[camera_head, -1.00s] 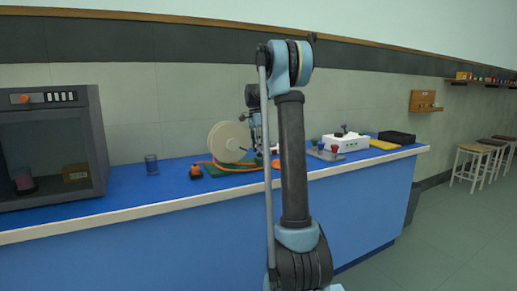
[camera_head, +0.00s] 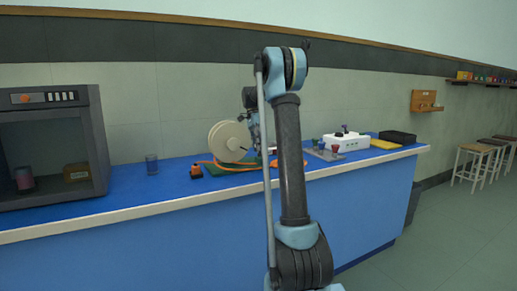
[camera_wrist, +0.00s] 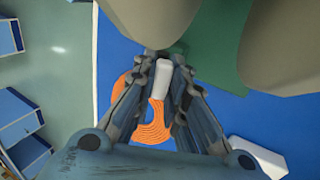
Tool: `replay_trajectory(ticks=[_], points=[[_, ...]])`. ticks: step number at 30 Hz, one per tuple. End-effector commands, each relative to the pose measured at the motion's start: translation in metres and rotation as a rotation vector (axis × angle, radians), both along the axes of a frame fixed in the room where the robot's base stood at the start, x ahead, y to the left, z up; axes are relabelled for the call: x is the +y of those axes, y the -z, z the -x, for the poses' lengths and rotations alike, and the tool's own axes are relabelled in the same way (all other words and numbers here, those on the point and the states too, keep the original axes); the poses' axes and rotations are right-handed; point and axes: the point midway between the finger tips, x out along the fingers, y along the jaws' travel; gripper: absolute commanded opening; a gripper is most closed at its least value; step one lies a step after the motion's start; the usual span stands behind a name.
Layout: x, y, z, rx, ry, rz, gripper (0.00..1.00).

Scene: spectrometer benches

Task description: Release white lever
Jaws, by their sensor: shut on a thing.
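In the wrist view, the white lever (camera_wrist: 162,80) is a small pale bar between the two fingers of my gripper (camera_wrist: 164,62). The fingers are shut on it, and its far end reaches the fingertips. Two large beige rounded shapes (camera_wrist: 285,50) fill the top of the wrist view, just beyond the fingertips. In the head view, a pair of cream discs (camera_head: 227,142) stands on the bench to the left of my arm. The lever and the grip are too small and covered to make out there.
An orange ribbed piece (camera_wrist: 152,122) lies below the fingers. A green mat (camera_wrist: 218,45) is on the blue bench (camera_head: 125,192). A white box (camera_head: 346,142) and a black tray (camera_head: 397,137) are at right.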

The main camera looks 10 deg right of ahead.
Motion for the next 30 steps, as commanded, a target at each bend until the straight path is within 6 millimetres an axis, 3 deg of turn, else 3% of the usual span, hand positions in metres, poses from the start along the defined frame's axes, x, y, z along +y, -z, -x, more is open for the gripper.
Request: replay_trajectory(ticks=[2, 3, 6, 19, 30], points=[[0.0, 0.0, 0.0, -0.001, 0.0, 0.0, 0.0], [0.0, 0.0, 0.0, -0.001, 0.0, 0.0, 0.17], [0.0, 0.0, 0.0, -0.001, 0.0, 0.0, 0.33], [0.001, -0.006, -0.003, -0.001, 0.0, 0.0, 0.33], [0.008, -0.06, -0.025, -0.001, -0.001, -0.001, 0.33]])
